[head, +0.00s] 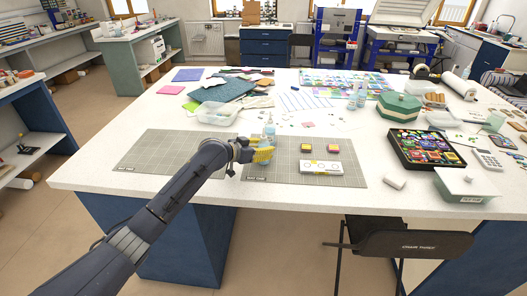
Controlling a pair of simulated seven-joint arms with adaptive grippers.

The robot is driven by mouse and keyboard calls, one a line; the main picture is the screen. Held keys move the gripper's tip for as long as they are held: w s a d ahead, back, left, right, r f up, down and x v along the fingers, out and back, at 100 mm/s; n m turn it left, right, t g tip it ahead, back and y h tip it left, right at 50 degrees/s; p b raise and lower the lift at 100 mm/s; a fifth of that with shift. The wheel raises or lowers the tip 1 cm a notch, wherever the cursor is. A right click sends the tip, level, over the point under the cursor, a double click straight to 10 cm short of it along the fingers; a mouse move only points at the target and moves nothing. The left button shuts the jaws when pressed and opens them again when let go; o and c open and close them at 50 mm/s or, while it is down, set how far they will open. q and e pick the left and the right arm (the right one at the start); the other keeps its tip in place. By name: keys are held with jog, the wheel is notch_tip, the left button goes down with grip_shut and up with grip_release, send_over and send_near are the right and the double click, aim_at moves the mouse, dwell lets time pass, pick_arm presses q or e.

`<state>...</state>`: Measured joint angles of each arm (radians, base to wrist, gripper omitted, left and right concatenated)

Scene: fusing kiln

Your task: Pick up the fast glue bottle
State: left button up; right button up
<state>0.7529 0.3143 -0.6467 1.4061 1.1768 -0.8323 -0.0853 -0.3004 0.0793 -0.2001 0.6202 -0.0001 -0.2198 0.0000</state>
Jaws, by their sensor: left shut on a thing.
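My left arm reaches in from the lower left over the cutting mats. My left gripper (259,153), with yellow at its fingers, is shut on a small clear, pale-blue bottle (269,129), which I take to be the fast glue bottle. The upper part of the bottle shows just behind the fingers. Its lower part is hidden by the gripper, its label is too small to read, and I cannot tell whether it touches the table. My right gripper is not in view.
A clear tub (216,114) stands behind the gripper. Two similar bottles (353,98) stand farther back. A black tray (400,161) of colourful pieces lies right.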

pick_arm(q)
grip_shut()
notch_tip(320, 180, up, 20)
dwell(0.7)
jog(key=o, duration=0.6)
grip_release()
jog(key=shift+c, duration=1)
